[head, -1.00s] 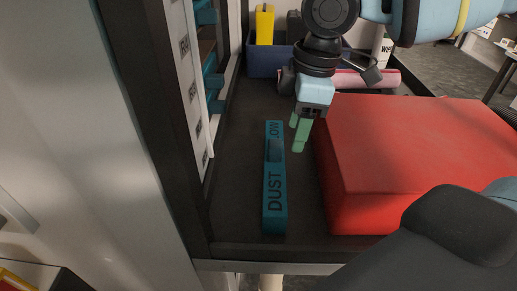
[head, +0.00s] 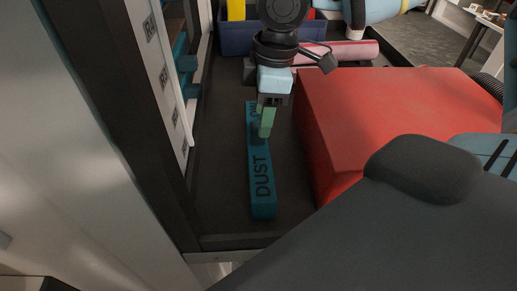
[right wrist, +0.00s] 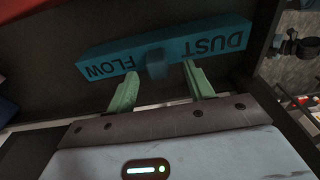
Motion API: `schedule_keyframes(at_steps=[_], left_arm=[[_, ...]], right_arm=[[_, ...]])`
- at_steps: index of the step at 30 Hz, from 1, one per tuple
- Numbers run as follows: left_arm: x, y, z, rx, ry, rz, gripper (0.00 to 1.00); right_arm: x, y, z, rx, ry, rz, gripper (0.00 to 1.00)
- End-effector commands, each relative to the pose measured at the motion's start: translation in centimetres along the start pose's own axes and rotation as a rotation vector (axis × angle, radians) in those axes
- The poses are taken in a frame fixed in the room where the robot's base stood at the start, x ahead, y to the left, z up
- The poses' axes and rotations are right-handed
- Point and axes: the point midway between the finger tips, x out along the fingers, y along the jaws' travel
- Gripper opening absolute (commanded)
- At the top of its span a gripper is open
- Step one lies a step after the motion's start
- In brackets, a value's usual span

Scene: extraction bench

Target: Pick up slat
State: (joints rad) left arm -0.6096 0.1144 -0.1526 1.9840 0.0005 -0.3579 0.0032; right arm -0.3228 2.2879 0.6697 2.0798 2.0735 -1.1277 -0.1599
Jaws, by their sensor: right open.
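The slat is a long teal bar (head: 262,180) with dark lettering that reads DUST and, in the right wrist view, FLOW. It lies on the dark bench top, lengthwise away from me, with a raised block in its middle. In the right wrist view the slat (right wrist: 205,42) spans the upper picture. My right gripper (head: 266,122) has green fingers and is over the far half of the slat, hiding part of it. In the right wrist view its fingers (right wrist: 160,85) are apart, with the raised block just ahead between them. The fingers hold nothing. My left gripper is not seen.
A large red box (head: 350,125) stands close to the right of the slat. A blue bin (head: 235,38) and a pink roll (head: 345,52) lie at the back. A dark upright frame (head: 110,110) borders the left. Bare bench (head: 225,210) surrounds the slat's near end.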

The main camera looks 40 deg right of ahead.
Motion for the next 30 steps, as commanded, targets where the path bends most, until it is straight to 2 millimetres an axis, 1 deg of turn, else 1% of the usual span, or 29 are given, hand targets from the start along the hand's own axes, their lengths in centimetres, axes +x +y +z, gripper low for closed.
schedule_keyframes(at_steps=[1, 3, 6, 9, 17, 20, 27, 30], left_arm=[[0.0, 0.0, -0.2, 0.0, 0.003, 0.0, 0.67], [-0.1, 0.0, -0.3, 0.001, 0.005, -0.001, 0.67], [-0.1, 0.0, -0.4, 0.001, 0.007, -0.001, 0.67], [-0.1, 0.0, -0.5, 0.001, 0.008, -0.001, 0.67], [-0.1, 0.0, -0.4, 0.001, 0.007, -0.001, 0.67], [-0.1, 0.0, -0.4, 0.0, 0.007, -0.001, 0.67], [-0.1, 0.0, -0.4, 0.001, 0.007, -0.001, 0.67], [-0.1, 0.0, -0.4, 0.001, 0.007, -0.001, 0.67]], right_arm=[[0.8, 0.1, -0.2, 0.0, -0.004, -0.003, 0.53], [1.7, 0.2, -0.4, 0.0, -0.003, -0.003, 0.53], [3.0, 0.3, -0.5, 0.0, -0.002, -0.002, 0.53], [3.8, 0.3, -0.5, 0.0, -0.001, 0.0, 0.53], [4.0, 0.3, -0.5, 0.001, 0.0, 0.0, 0.53], [4.0, 0.3, -0.5, 0.001, 0.0, 0.0, 0.42], [4.0, 0.3, -0.5, 0.001, 0.0, 0.0, 0.11], [4.0, 0.3, -0.5, 0.001, 0.0, 0.0, 0.0]])
